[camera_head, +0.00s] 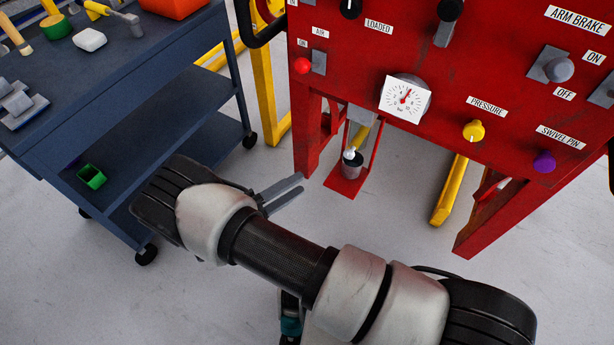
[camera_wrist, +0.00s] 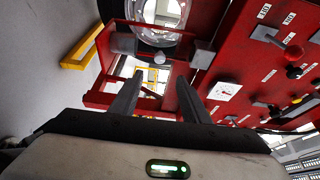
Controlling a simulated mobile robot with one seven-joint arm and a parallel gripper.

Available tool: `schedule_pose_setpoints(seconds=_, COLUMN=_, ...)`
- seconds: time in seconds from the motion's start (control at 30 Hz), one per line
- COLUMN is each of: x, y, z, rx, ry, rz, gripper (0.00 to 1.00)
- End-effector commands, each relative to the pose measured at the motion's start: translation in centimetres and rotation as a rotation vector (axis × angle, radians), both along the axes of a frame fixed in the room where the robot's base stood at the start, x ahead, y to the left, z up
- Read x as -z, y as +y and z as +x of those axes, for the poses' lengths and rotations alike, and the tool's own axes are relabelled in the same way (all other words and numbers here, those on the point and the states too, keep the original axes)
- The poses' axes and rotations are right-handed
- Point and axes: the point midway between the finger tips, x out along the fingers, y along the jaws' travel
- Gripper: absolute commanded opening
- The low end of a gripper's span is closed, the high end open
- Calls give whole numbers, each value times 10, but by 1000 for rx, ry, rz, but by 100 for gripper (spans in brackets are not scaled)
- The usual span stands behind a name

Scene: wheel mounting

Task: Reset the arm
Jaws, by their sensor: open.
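My arm crosses the lower middle of the head view. My gripper (camera_head: 284,194) is at its far end, between the blue cart and the red machine. In the wrist view my gripper (camera_wrist: 158,93) shows two grey fingers apart with nothing between them. Beyond the fingers is the red machine (camera_wrist: 225,68), with a wheel (camera_wrist: 138,28) at the top of the view. In the head view the red machine's panel (camera_head: 450,75) carries a pressure gauge (camera_head: 405,99), a yellow pressure knob (camera_head: 474,130) and a purple swivel pin knob (camera_head: 544,162). My gripper appears apart from the machine.
A blue cart (camera_head: 190,75) stands at the left, with tools on top and a green box (camera_head: 91,176) on its lower shelf. A small red holder (camera_head: 346,184) with a grey cup hangs below the panel. Yellow frame bars (camera_head: 449,190) stand nearby. Grey floor is open between them.

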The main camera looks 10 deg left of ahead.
Motion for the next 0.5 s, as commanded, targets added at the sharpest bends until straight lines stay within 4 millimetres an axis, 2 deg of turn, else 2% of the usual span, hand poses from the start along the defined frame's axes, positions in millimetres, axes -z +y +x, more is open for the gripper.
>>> schedule_pose_setpoints(seconds=0.5, x=0, y=5, z=-6, rx=0, ry=1, rz=1, gripper=42)
